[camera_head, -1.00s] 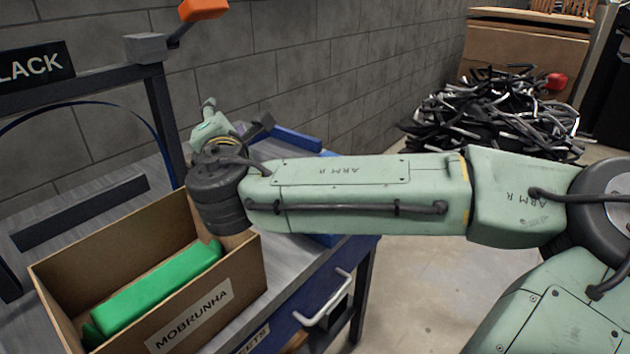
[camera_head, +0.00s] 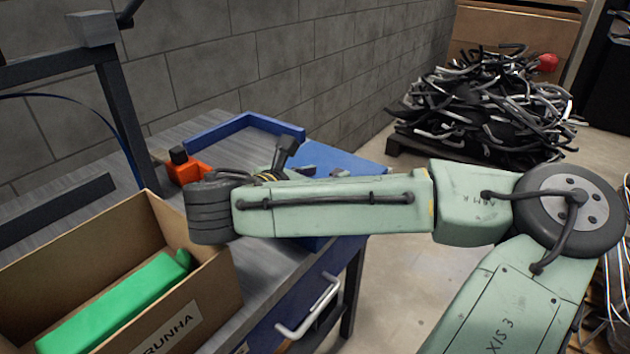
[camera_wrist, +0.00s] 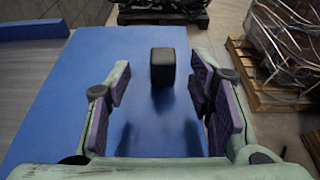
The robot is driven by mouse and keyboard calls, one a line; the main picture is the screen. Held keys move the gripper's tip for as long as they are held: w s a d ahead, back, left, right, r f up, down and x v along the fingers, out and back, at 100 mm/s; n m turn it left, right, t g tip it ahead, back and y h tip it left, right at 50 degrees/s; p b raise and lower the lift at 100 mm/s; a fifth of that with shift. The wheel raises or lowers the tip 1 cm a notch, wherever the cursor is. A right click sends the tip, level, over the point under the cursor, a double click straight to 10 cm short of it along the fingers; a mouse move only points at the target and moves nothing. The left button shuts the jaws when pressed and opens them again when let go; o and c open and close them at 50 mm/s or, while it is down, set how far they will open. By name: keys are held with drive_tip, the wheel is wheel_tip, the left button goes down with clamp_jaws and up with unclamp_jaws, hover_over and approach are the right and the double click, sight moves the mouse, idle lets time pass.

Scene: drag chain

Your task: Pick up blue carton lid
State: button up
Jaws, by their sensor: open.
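A flat blue panel (camera_head: 352,166) lies on the grey bench beyond my forearm. It fills much of the wrist view (camera_wrist: 110,75). It may be the blue carton lid, but I cannot tell its edges or thickness for sure. My gripper (camera_wrist: 160,88) is open above this panel, its purple-padded fingers spread and nothing held between them. A small black block (camera_wrist: 162,67) shows upright on the panel, between and beyond the fingers. In the head view my arm hides most of the gripper and the near part of the panel.
A raised blue L-shaped edging (camera_head: 240,124) runs along the back of the bench. A cardboard box (camera_head: 215,285) holding a green item (camera_head: 115,305) stands at the front left. An orange object (camera_head: 186,171) sits behind it.

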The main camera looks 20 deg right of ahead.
drive_tip(key=p+x, duration=0.1)
drive_tip(key=x, duration=0.4)
drive_tip(key=shift+s+d+r, duration=0.15)
drive_tip(key=shift+r, duration=0.05)
drive_tip(key=shift+w+d+f, duration=0.2)
drive_tip(key=shift+w, duration=0.05)
drive_tip(key=shift+c, duration=0.2)
clamp_jaws()
